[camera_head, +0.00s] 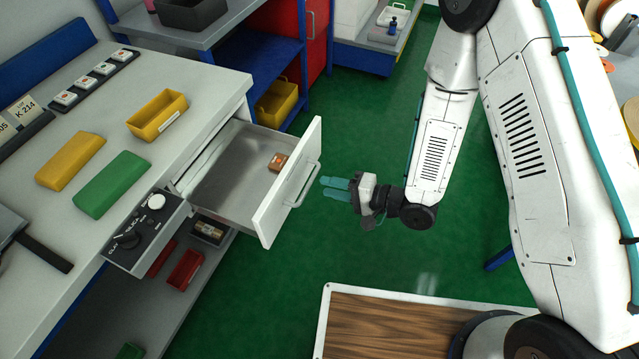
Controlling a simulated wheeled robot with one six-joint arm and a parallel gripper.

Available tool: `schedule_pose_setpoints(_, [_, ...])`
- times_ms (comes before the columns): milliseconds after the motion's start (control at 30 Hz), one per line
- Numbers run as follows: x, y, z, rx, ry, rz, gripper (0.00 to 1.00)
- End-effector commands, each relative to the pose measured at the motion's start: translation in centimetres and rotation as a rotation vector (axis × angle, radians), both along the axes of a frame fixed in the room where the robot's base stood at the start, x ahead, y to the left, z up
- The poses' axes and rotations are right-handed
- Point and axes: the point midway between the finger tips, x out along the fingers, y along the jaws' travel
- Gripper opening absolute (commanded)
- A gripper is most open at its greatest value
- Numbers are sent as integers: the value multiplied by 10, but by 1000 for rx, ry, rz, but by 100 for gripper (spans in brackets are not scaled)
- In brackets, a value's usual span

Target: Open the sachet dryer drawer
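The sachet dryer drawer (225,185) is pulled well out from under the worktop on the left. Its white front panel (286,190) has a bar handle (303,186) on the outer face. A small orange-brown packet (278,161) lies inside the grey drawer, near the front. My gripper (323,187) is just right of the handle, with its teal fingers pointing left toward it. The fingers show a small gap and nothing between them. They look clear of the handle.
A control box (148,232) with knobs hangs at the worktop edge left of the drawer. Yellow and green blocks and a yellow bin (157,115) stand on the worktop (120,135). Red bins sit on a shelf below. Green floor (270,290) is clear in front of the drawer.

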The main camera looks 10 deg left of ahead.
Motion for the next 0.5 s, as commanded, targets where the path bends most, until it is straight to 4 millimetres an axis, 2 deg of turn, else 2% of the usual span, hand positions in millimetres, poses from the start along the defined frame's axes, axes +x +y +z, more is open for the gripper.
schedule_pose_setpoints(100, [-4, -17, 4, 0, 0, -1, 32])
schedule_pose_setpoints(200, [-6, -25, 5, -1, 1, 0, 32])
schedule_pose_setpoints(500, [-8, -29, 6, 0, 0, 2, 32])
